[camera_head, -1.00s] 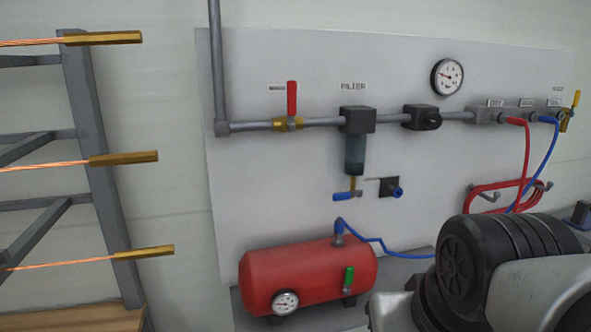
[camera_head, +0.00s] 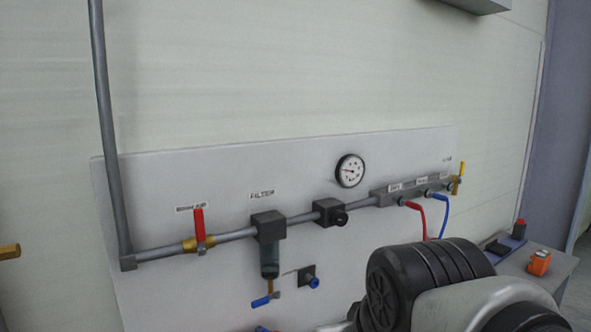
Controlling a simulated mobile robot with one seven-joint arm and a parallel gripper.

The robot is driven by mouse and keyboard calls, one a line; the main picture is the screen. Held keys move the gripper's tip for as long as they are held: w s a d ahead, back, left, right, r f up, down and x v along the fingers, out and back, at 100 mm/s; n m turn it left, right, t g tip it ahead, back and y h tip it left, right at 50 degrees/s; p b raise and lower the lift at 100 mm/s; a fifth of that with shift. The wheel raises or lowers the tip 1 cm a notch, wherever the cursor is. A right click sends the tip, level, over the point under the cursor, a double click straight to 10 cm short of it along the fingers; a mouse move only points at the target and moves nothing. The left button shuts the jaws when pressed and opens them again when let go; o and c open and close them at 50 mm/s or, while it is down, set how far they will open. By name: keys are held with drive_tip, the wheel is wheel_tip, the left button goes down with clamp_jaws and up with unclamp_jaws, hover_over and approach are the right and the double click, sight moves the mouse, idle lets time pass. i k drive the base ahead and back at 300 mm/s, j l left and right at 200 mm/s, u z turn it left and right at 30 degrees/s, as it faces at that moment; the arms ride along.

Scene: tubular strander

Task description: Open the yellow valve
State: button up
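The yellow valve (camera_head: 458,179) is at the far right end of the grey manifold (camera_head: 399,192) on the wall panel. Its yellow handle looks roughly upright, in line with or slightly tilted from vertical; it is small in view. A brass valve with a red upright handle (camera_head: 199,224) sits on the pipe at the left.
A filter (camera_head: 269,238), a dark regulator (camera_head: 330,212) and a gauge (camera_head: 350,170) are on the panel. Red (camera_head: 420,214) and blue hoses (camera_head: 443,210) hang below the manifold. A grey box (camera_head: 478,4) juts out above.

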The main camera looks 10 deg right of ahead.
sight(463, 164)
drive_tip(key=i+l+z, duration=0.25)
drive_tip(key=z, duration=0.2)
drive_tip(key=i+l+z, duration=0.1)
drive_tip(key=i+z, duration=0.75)
drive_tip(key=k+u, duration=0.1)
drive_tip(key=u, duration=1.2)
